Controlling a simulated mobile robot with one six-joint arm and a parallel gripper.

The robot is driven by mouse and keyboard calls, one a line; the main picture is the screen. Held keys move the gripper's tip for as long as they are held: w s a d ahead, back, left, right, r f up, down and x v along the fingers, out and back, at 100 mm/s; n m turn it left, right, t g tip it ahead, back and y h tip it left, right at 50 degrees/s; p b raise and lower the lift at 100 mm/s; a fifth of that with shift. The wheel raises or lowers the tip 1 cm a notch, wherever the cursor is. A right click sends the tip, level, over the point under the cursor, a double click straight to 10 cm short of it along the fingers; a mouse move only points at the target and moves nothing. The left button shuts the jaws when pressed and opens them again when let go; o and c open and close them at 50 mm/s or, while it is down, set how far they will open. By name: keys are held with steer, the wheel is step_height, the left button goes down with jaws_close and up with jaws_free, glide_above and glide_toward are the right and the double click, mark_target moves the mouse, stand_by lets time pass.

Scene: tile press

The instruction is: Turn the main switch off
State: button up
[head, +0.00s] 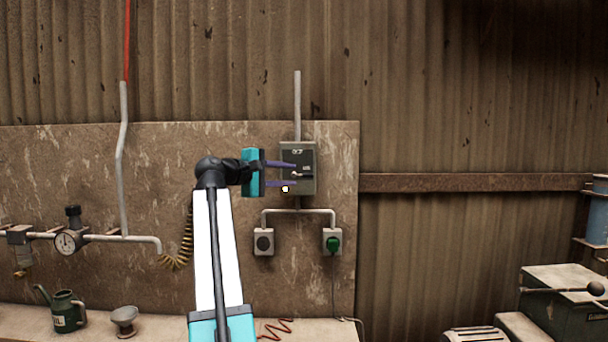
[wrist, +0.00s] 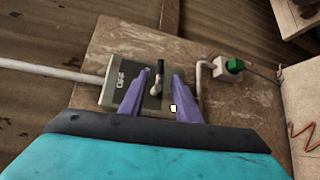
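The main switch is a grey-green box (head: 309,185) on the wall board, also in the wrist view (wrist: 113,88). Its dark lever (head: 303,176) lies about level across the front; its pale-tipped handle shows in the wrist view (wrist: 158,72). The markings on the box are too small to read. My gripper (head: 295,174) is in front of the box, coming from the left. Its two purple fingers are apart, one above and one below the lever. In the wrist view the lever shows between the fingers (wrist: 161,74), with gaps on both sides. Contact cannot be seen.
Below the box are a black-button box (head: 263,242) and a green-button box (head: 332,242), joined by pipes. A gauge (head: 66,242) and pipework are at left. A small white object (head: 285,188) shows near the lower finger. An oil can (head: 66,312) stands on the bench.

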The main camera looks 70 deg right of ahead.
mark_target(306, 176)
steer(key=p+x, duration=0.1)
steer(key=x, duration=0.6)
steer(key=shift+s+d, duration=0.15)
jaws_close()
